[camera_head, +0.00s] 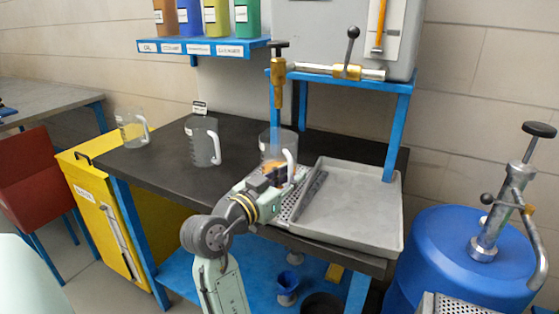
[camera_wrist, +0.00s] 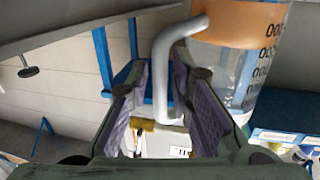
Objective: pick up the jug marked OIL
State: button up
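Three clear jugs with pale handles stand on the dark bench: a left jug (camera_head: 132,127) with yellowish contents, a grey middle jug (camera_head: 203,142), and a right jug (camera_head: 265,143) with orange liquid low inside. I cannot read an OIL marking on any of them. My gripper (camera_head: 275,174) is at the right jug, partly covering its lower part. In the wrist view the picture seems upside down, and the right jug (camera_wrist: 238,70) shows its orange band and dark scale marks. Its handle (camera_wrist: 162,75) lies between my open fingers (camera_wrist: 165,112), with gaps visible on both sides.
A grey metal tray (camera_head: 350,205) with a perforated strip lies right of the right jug. Above is a blue shelf frame (camera_head: 398,125) with a brass hand valve (camera_head: 278,85). A small sign (camera_head: 199,107) stands behind the middle jug. A blue drum (camera_head: 455,255) is at right.

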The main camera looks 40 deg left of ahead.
grip_shut()
jog(key=shift+r, duration=0.1)
dwell(0.8)
